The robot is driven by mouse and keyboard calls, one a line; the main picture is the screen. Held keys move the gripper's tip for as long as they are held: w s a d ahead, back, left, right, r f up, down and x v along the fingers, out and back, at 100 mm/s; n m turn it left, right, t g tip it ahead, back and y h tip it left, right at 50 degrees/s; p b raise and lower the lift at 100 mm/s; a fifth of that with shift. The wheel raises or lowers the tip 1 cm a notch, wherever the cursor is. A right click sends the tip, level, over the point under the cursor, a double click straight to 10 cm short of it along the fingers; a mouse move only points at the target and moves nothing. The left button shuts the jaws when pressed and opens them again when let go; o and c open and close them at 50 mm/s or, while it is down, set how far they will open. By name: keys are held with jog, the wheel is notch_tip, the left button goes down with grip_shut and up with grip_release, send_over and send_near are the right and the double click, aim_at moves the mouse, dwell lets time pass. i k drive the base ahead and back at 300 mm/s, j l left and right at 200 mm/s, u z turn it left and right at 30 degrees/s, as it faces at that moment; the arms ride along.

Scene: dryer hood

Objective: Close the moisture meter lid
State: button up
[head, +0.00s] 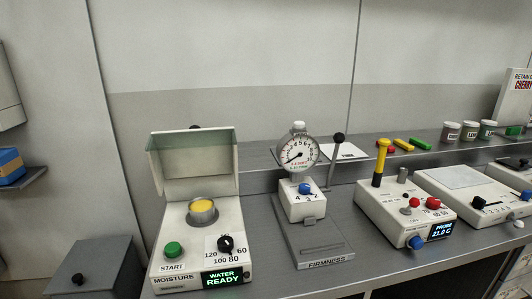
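The moisture meter (163,246) stands at the left end of the grey bench. Its pale lid (192,164) is open, standing raised at the back of the body and leaning over a little at the top. Below the lid is a round metal cup (202,214) with yellow contents. The meter's front has a green START button (173,250), a black knob (225,243) and a green display (222,278) reading WATER READY. My gripper is not in view.
A firmness gauge (299,154) with a black-knobbed lever stands close right of the meter. A probe device (385,212) with a yellow handle and another instrument (463,184) are farther right. A dark grey box (95,262) is at lower left. Jars (451,131) sit on the back shelf.

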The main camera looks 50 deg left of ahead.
aim_at(195, 151)
jog(key=k+j, duration=0.1)
jog(key=j, duration=0.3)
jog(key=k+j+z, duration=0.1)
jog(key=j, duration=0.3)
jog(key=k+j+z, duration=0.1)
jog(key=j, duration=0.25)
jog(key=k+j, duration=0.1)
jog(key=j, duration=0.3)
jog(key=k+j+z, duration=0.1)
jog(key=j, duration=0.25)
jog(key=k+j, duration=0.15)
jog(key=j, duration=0.25)
jog(key=k+j, duration=0.15)
jog(key=j, duration=0.25)
jog(key=k+j, duration=0.1)
jog(key=j, duration=0.35)
jog(key=k+j, duration=0.15)
jog(key=j, duration=0.25)
jog(key=k+j, duration=0.15)
jog(key=j, duration=0.25)
jog(key=k+j, duration=0.15)
jog(key=j, duration=0.3)
jog(key=k+j, duration=0.1)
jog(key=j, duration=0.3)
jog(key=z, duration=0.05)
